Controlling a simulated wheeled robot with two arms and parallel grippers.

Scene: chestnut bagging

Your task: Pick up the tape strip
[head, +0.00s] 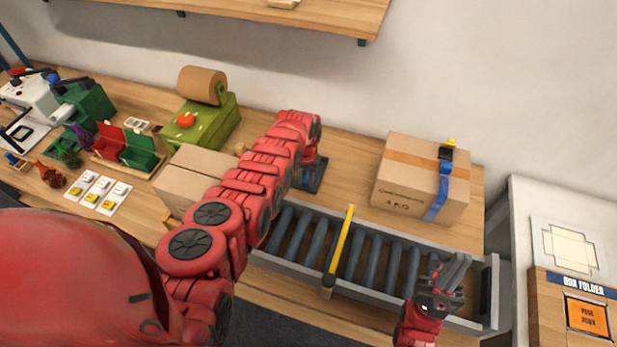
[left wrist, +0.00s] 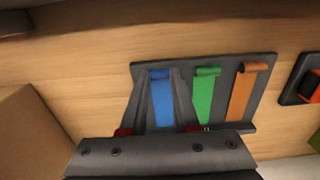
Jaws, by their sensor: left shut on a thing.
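The blue tape strip (left wrist: 163,100) lies on a dark holder plate (left wrist: 225,122) beside a green strip (left wrist: 204,98) and an orange strip (left wrist: 243,92). In the left wrist view my left gripper (left wrist: 160,78) has its fingers along both sides of the blue strip and is shut on it. In the head view my left arm reaches over the back of the table and mostly hides this gripper and the holder (head: 318,180). My right gripper (head: 446,277) is empty above the right end of the roller conveyor, its fingers apart.
A closed cardboard box (head: 415,188) with a blue band stands behind the conveyor (head: 375,262). A yellow bar (head: 341,240) crosses the rollers. Another cardboard box (head: 187,178) and a green dispenser with a brown roll (head: 203,85) stand left of my left arm.

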